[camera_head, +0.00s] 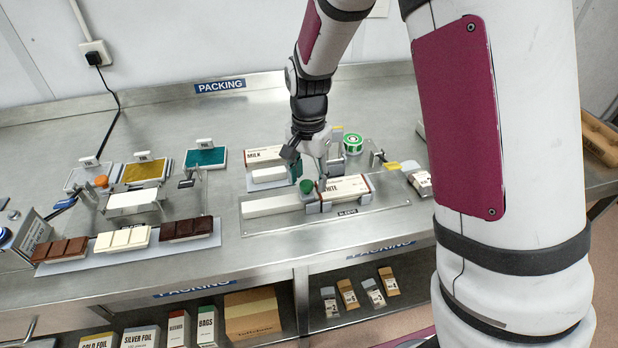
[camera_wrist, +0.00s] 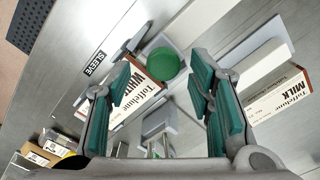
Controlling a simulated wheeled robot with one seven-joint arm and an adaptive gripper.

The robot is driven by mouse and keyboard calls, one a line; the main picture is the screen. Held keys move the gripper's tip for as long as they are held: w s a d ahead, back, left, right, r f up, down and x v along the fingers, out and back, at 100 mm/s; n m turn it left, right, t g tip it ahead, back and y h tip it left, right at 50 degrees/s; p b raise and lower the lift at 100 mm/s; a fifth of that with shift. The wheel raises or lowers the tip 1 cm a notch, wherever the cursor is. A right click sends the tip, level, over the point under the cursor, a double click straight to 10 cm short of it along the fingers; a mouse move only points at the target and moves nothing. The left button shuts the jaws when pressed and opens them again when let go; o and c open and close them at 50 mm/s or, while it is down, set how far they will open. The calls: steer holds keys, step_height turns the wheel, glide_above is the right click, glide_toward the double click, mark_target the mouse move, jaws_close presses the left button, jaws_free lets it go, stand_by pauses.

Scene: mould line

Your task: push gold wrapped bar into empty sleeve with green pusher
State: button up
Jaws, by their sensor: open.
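The green pusher shows as a round green knob (camera_head: 306,186) at the left end of the sleeve marked WHITE (camera_head: 345,188). My gripper (camera_head: 309,175) is above the knob with its fingers apart. In the wrist view the knob (camera_wrist: 166,64) appears between the green finger pads of my gripper (camera_wrist: 163,78), with gaps on both sides. The WHITE sleeve (camera_wrist: 135,98) lies close by, partly behind the left finger. A sleeve marked MILK (camera_head: 262,154) lies behind. I cannot make out a gold wrapped bar, and the sleeves' insides are hidden.
A long white block (camera_head: 270,206) lies left of the WHITE sleeve. Gold sheets (camera_head: 144,170) and teal sheets (camera_head: 205,156) stand left, behind chocolate bars (camera_head: 125,238). A green roll (camera_head: 353,143) stands behind my gripper. The bench's back middle is clear.

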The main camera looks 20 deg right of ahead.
mark_target(309, 182)
step_height(309, 182, up, 11)
stand_by(0.4)
